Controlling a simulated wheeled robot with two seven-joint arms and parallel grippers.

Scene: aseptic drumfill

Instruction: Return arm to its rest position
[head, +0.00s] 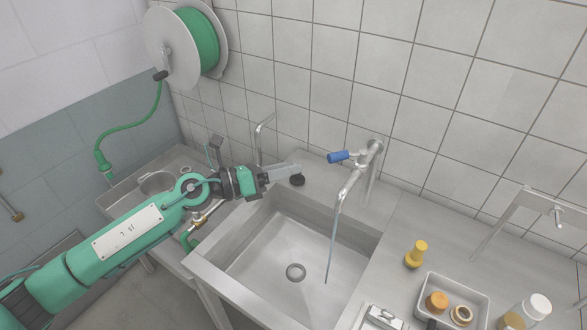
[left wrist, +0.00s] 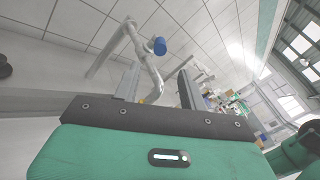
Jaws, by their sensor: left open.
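My left arm, green and grey, comes in from the left in the head view. Its gripper (head: 283,172) is open and empty above the back left corner of the steel sink (head: 230,247). In the left wrist view the two fingers of this gripper (left wrist: 158,88) stand apart with nothing between them. The wall tap (head: 355,180) with its blue lever (head: 338,156) is to the right of the gripper, apart from it. A thin stream of water runs from the spout into the sink. The tap also shows beyond the fingers in the left wrist view (left wrist: 148,65). My right gripper is not in view.
A small black round object (head: 297,180) sits on the sink ledge just by the left fingertips. A green hose reel (head: 190,45) hangs on the wall. On the right counter are a yellow-topped bottle (head: 416,254), a steel tray (head: 478,297) and a white-capped jar (head: 535,306).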

